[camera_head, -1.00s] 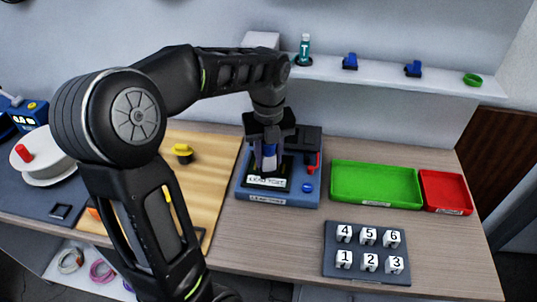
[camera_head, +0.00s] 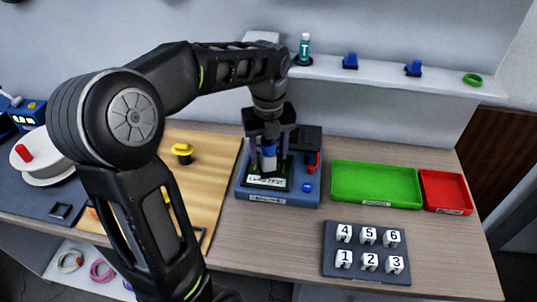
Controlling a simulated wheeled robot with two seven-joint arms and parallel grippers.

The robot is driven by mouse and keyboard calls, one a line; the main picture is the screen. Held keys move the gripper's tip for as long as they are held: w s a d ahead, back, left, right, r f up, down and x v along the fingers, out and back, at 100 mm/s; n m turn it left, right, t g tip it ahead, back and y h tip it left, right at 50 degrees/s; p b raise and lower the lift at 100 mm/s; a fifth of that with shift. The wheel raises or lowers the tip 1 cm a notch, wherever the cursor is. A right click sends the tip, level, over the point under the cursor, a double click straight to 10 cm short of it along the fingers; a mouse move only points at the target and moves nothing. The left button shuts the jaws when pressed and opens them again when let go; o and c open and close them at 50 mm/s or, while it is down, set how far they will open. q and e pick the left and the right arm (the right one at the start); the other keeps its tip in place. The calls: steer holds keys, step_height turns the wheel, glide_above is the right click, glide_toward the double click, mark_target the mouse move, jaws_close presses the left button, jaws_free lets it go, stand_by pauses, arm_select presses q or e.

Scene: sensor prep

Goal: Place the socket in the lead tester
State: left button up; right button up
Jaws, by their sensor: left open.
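The lead tester (camera_head: 282,199) is a blue base with a black fixture, a red lever and a blue button, standing on the table in the middle. My left gripper (camera_head: 268,157) points down over the fixture, with its fingers open. A blue and white piece, seemingly the socket (camera_head: 269,158), stands upright between the fingers at the fixture. The fingers partly hide it, and I cannot tell how deep it sits. My right gripper is not in view.
A green tray (camera_head: 375,203) and a red tray (camera_head: 446,210) lie right of the tester. A dark block with numbered white cubes (camera_head: 331,271) is in front. A wooden board (camera_head: 221,187) lies to the left. A shelf (camera_head: 388,76) with small items runs behind.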

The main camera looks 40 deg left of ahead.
arm_select(q)
step_height(320, 180, up, 7)
steer(key=shift+w+r, duration=0.1)
steer(key=shift+r, duration=0.05)
step_height(320, 180, up, 3)
steer(key=p, duration=0.2)
steer(key=shift+p, duration=0.35)
steer(key=shift+r+p, duration=0.3)
steer(key=shift+p, duration=0.05)
